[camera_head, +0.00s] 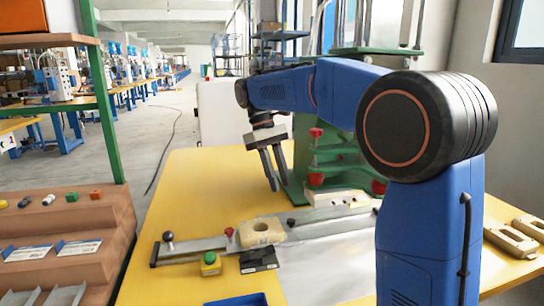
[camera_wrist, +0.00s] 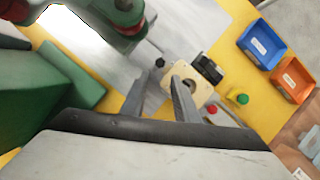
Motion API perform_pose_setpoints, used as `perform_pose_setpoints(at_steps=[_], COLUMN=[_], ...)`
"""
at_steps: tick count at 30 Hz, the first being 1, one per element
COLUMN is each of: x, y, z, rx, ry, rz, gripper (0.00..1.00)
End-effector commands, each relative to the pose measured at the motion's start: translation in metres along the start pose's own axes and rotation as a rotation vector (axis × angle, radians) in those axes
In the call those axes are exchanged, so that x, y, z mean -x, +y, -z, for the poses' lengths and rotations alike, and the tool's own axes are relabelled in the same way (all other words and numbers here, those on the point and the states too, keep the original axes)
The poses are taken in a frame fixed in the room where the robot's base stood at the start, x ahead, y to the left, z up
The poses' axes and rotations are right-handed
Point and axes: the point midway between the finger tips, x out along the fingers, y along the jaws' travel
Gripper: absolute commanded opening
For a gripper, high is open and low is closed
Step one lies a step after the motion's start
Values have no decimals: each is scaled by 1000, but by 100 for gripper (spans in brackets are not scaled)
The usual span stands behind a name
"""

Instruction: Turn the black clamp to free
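A small black knob (camera_head: 291,222), which looks like the black clamp, sits just right of a cream block with a round hole (camera_head: 262,231). The wrist view also shows the black knob (camera_wrist: 159,62), between the lines of my two fingers, and the cream block (camera_wrist: 192,86), partly covered by one finger. My gripper (camera_head: 278,184) is above the fixture, fingers apart and empty, pointing down. In the wrist view its fingers (camera_wrist: 160,78) are spread, with nothing between them in contact. The clamp's arm is too small to tell which way it is turned.
A red knob (camera_head: 229,232) stands on the block's other side. A ball-ended lever (camera_head: 168,241), a green button (camera_head: 210,261) and a black box (camera_head: 258,260) lie near. The green press (camera_head: 325,160) rises close behind my gripper.

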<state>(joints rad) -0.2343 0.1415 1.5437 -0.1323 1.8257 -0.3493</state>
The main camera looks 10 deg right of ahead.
Motion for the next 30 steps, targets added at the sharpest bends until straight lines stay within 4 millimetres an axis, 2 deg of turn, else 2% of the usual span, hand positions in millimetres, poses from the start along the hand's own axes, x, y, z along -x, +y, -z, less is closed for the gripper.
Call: perform_pose_setpoints(at_steps=[6,12,18,30], x=[41,63,69,69], y=[0,0,0,0], z=[1,1,0,0], rx=[0,0,0,-1], ry=[1,-1,-1,-1], rz=[0,1,1,1], gripper=[28,28,28,28])
